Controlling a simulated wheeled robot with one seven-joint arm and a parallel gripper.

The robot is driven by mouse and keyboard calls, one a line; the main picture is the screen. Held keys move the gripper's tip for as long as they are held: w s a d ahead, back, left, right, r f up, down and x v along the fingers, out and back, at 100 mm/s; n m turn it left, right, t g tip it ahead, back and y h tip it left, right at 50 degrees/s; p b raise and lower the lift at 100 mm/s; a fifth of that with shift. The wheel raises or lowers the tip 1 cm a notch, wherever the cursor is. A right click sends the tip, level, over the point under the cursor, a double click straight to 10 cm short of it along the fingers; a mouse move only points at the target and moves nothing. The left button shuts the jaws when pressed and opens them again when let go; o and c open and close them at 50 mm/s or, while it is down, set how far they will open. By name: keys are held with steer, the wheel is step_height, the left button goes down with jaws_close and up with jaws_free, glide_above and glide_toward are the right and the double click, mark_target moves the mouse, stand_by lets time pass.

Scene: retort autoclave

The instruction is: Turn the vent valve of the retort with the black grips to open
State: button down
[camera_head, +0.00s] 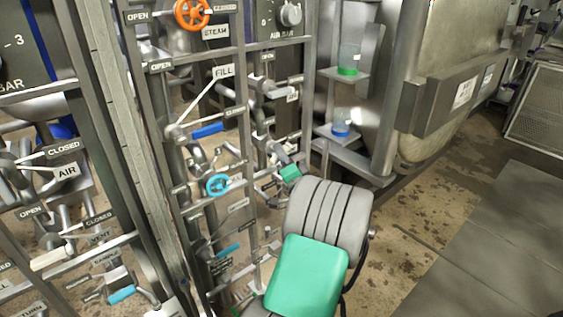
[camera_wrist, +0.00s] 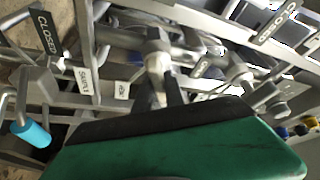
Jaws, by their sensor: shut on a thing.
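My gripper (camera_wrist: 163,95) reaches into the pipework of the middle valve panel. In the wrist view its dark fingers are shut on a light metal valve handle (camera_wrist: 156,62); the green and black hand hides most of the grip. In the head view, a green part of my gripper (camera_head: 290,173) shows beyond my grey ribbed wrist, at the panel's lower right; its fingertips are too small to make out. I cannot read a vent label at the held handle or see black grips there.
An orange STEAM handwheel (camera_head: 193,13), a blue FILL lever (camera_head: 207,131) and a blue handwheel (camera_head: 218,185) crowd the middle panel. Another valve panel with a pale-grip lever (camera_head: 50,258) stands at left. The floor at right (camera_head: 420,235) is clear.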

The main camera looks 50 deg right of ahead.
stand_by(0.3)
steer(key=c, duration=1.4)
jaws_free()
steer(key=shift+s, duration=0.1)
steer(key=v, duration=0.7)
steer(key=shift+s+a, duration=0.25)
